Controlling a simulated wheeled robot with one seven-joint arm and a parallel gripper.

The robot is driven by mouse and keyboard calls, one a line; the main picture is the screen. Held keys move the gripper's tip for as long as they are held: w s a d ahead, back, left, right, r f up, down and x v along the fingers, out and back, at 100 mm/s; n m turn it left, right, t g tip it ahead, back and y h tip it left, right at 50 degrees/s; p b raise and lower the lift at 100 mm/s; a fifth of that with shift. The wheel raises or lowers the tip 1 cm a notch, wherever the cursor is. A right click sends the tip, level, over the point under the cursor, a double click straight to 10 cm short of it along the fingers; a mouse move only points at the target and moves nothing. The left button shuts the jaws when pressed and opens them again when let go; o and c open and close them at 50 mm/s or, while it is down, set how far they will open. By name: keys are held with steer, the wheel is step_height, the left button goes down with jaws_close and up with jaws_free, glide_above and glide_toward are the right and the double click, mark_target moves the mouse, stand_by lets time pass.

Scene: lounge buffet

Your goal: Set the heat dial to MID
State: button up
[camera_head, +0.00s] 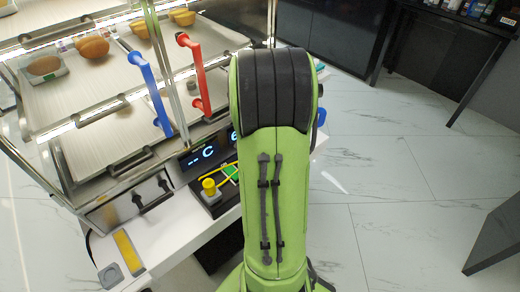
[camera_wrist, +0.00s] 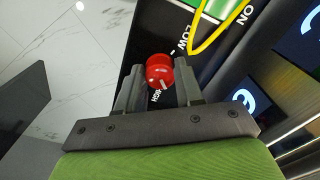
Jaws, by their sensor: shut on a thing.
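The red heat dial (camera_wrist: 159,68) sits on the dark control panel in the wrist view. My gripper (camera_wrist: 159,74) has one finger on each side of it and is shut on it. A short white mark on the dial points down in the picture, near the HIGH label (camera_wrist: 156,97). The LOW label (camera_wrist: 183,38) shows above right of the dial. No MID label is visible. In the head view my green arm hides the dial and the gripper.
The glass food cabinet (camera_head: 85,112) with a blue handle (camera_head: 150,90) and a red handle (camera_head: 193,75) stands left of my arm. Marble floor lies right.

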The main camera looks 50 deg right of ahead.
steer(key=n+p, duration=0.1)
steer(key=n, duration=0.3)
steer(key=shift+r+n, duration=0.1)
steer(key=shift+n, duration=0.2)
steer(key=shift+n+p, duration=0.4)
steer(key=shift+n, duration=1.9)
steer(key=shift+d, duration=0.1)
steer(key=o, duration=1)
step_height(320, 180, up, 16)
steer(key=p, duration=0.5)
steer(key=shift+f, duration=0.2)
